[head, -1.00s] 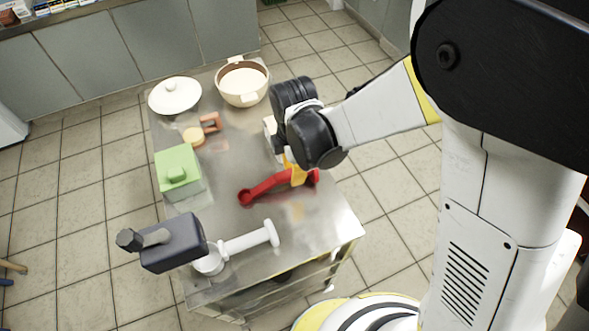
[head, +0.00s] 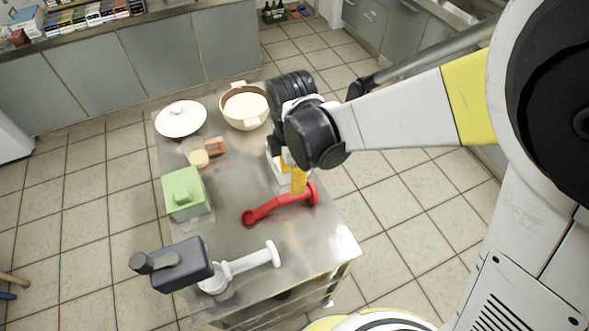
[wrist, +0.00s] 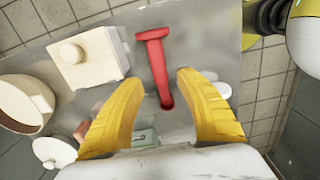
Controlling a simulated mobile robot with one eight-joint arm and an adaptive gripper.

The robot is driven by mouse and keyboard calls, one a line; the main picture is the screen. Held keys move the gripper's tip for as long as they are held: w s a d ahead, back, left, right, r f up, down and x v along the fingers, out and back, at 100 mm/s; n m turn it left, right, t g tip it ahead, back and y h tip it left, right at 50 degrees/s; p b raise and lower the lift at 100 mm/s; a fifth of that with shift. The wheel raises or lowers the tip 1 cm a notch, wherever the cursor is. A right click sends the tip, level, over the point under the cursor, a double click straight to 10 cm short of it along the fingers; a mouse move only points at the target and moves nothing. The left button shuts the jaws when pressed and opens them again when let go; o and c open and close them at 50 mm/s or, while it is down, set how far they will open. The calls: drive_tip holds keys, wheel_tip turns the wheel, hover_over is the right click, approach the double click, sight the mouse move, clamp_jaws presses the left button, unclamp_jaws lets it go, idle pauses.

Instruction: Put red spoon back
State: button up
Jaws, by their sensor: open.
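The red spoon (head: 278,205) lies on the metal table (head: 238,232) near its right edge in the head view. In the wrist view the red spoon (wrist: 157,70) runs lengthwise, its lower end between the two yellow fingers and its wider end beyond them. My gripper (head: 295,183) is over the spoon's right part in the head view. In the wrist view my gripper (wrist: 163,95) has its fingers wide apart with nothing held. I cannot tell how high the fingertips are above the spoon.
A white lidded box (wrist: 88,60) stands close beside the spoon. Bare metal lies left of the spoon.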

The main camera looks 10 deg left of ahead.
drive_tip(key=shift+r, duration=0.55)
drive_tip(key=s+d+r+m+t, duration=0.1)
drive_tip(key=d+r+m, duration=0.3)
drive_tip(key=d+m, duration=0.4)
drive_tip(key=s+d+r+m+t, duration=0.2)
drive_tip(key=d+r+m+t, duration=0.1)
drive_tip(key=d+r+m, duration=0.2)
drive_tip(key=s+d+r+m+t, duration=0.2)
drive_tip(key=d+r+m, duration=0.3)
drive_tip(key=d+m, duration=0.5)
drive_tip(key=d+t, duration=0.1)
drive_tip(key=d, duration=0.1)
drive_tip(key=shift+d+m, duration=0.3)
drive_tip(key=shift+f, duration=0.15)
